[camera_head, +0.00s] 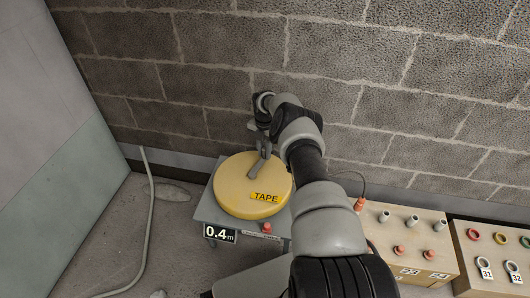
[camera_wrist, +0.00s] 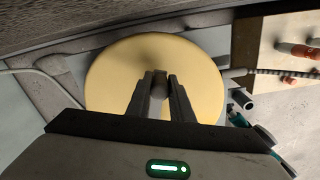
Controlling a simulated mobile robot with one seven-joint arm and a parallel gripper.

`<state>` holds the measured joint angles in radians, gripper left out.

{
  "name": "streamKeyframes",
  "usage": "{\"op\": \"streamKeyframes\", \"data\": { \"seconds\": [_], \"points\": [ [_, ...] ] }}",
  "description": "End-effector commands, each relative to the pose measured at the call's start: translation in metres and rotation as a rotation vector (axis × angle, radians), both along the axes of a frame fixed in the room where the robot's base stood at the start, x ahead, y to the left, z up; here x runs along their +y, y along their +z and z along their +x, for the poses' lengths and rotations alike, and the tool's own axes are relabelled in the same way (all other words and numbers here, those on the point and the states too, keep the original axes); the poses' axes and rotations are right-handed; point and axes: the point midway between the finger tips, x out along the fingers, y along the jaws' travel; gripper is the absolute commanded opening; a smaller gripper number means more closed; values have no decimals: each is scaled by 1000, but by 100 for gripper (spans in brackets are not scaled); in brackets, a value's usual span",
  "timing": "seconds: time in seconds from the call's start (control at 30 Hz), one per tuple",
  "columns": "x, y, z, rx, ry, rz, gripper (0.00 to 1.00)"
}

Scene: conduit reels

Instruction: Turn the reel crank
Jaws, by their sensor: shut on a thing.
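The yellow reel (camera_head: 235,199), marked TAPE, lies flat on a small grey stand with a 0.4 m label. A grey crank arm (camera_head: 256,170) runs from the reel's middle toward its far right side. My gripper (camera_head: 264,148) reaches down over the far right part of the reel and is shut on the crank's grip. In the wrist view the two dark fingers (camera_wrist: 161,88) close on a short dark grip (camera_wrist: 160,82) in front of the yellow disc (camera_wrist: 115,72). The lower part of the grip is hidden by the fingers.
A wooden box (camera_head: 411,241) with several pegs stands right of the reel, and another box (camera_head: 490,262) with rings and labels 31 and 32 stands farther right. A block wall (camera_head: 200,90) is close behind. A pale hose (camera_head: 149,220) lies on the floor at left.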

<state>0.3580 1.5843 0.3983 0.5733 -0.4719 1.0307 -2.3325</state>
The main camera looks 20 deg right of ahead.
Motion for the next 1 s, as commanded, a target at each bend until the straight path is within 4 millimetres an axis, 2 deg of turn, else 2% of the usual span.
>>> {"op": "streamKeyframes", "data": {
  "seconds": [0.07, 0.1, 0.17, 0.2, 0.43, 0.57, 0.77, 1.0],
  "points": [
    [7, 1, 1, 0, 1, 10, 0],
    [7, 1, 1, 1, 1, 11, 27],
    [6, 0, 0, 1, 1, 10, 37],
    [5, 0, 0, 2, 1, 9, 38],
    [3, 0, 0, 2, 0, 6, 38],
    [3, 8, 0, 2, 1, 5, 38],
    [2, 46, 0, 0, 0, 4, 38],
    [2, 105, 0, 0, 1, 4, 38]
  ]
}}
